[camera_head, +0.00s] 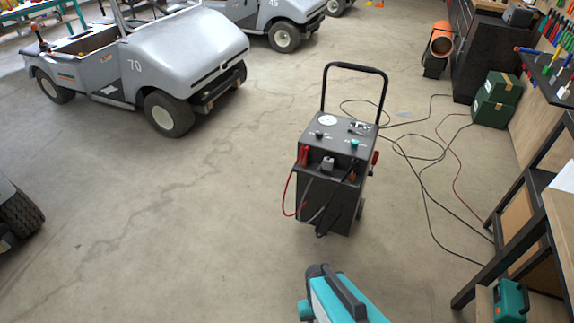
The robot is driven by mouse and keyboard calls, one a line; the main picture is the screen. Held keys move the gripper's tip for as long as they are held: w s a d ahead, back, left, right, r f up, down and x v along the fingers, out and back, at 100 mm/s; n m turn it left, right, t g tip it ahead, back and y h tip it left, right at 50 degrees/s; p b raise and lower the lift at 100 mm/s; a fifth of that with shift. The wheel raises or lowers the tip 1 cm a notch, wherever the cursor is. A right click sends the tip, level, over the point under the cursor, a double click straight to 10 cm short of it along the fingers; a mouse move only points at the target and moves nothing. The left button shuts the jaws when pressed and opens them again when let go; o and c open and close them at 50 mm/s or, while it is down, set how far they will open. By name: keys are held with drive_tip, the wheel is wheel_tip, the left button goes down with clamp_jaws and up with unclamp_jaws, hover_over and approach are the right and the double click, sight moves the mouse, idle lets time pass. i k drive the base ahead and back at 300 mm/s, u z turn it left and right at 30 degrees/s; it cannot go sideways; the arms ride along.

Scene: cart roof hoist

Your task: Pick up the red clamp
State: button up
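The red clamp (304,155) hangs at the upper left front edge of a dark wheeled charger (327,188). A red cable loops down from near it along the charger's left side. Another small red part (375,158) shows at the charger's right side; I cannot tell what it is. Dark cables and a black part hang over the charger's front. A teal, white and black part of my arm shows at the bottom, in front of the charger and apart from it. My gripper's fingers are not in view.
Cables (425,160) lie on the floor right of the charger. Grey carts, one marked 70 (185,55), stand at the upper left. Green boxes (496,98) and a black-framed bench (515,230) line the right. The floor left of the charger is clear.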

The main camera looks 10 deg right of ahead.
sight(304, 159)
drive_tip(key=u, duration=0.25)
drive_tip(key=k, duration=0.1)
drive_tip(key=z, duration=0.4)
drive_tip(key=i, duration=0.6)
drive_tip(key=u, duration=0.1)
drive_tip(key=k, duration=0.65)
drive_tip(key=u, duration=0.3)
drive_tip(key=i, duration=0.65)
drive_tip(key=u, duration=0.75)
drive_tip(key=i, duration=0.5)
drive_tip(key=u, duration=0.1)
